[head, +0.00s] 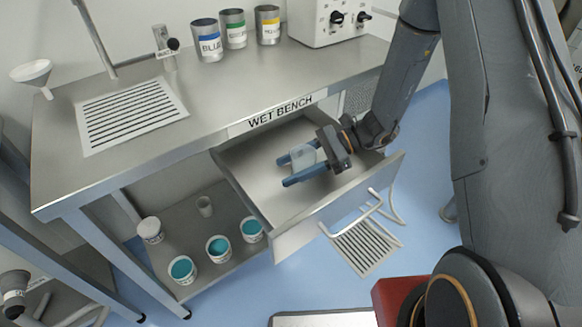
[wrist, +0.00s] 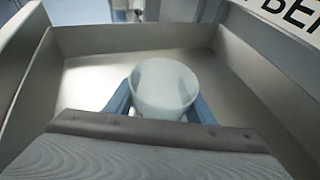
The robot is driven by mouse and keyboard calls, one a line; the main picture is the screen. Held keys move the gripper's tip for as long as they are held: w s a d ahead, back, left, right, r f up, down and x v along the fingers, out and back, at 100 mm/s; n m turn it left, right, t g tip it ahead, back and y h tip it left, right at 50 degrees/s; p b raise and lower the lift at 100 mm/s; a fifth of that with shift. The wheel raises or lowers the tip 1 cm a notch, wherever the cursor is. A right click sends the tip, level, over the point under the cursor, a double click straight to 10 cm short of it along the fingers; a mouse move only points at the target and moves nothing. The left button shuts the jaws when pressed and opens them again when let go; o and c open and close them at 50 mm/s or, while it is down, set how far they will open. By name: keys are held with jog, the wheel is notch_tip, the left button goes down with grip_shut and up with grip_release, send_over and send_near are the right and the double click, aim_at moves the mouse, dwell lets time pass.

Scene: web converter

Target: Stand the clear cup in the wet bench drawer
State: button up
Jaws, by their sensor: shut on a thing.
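The wet bench drawer (head: 255,190) is pulled open under the label reading WET BENCH, and looks empty apart from what my gripper holds. My gripper (head: 296,168) reaches into the drawer over its right part, with its blue fingers shut on the clear cup (head: 303,156). In the wrist view the cup (wrist: 164,90) stands upright between the two fingers, its round rim up. The drawer's metal walls (wrist: 85,42) surround it there. I cannot tell whether the cup's base touches the drawer floor.
Blue, green and yellow labelled tins (head: 236,30) and a white box with knobs (head: 325,22) stand on the bench top (head: 210,105). A floor grate (head: 362,246) lies below the drawer front.

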aim_at(315, 156)
jog(key=shift+f, duration=0.1)
jog(key=shift+f, duration=0.1)
jog(key=o, duration=1.2)
jog(key=shift+r, duration=0.3)
jog(key=b+v, duration=0.2)
jog(key=v, duration=1)
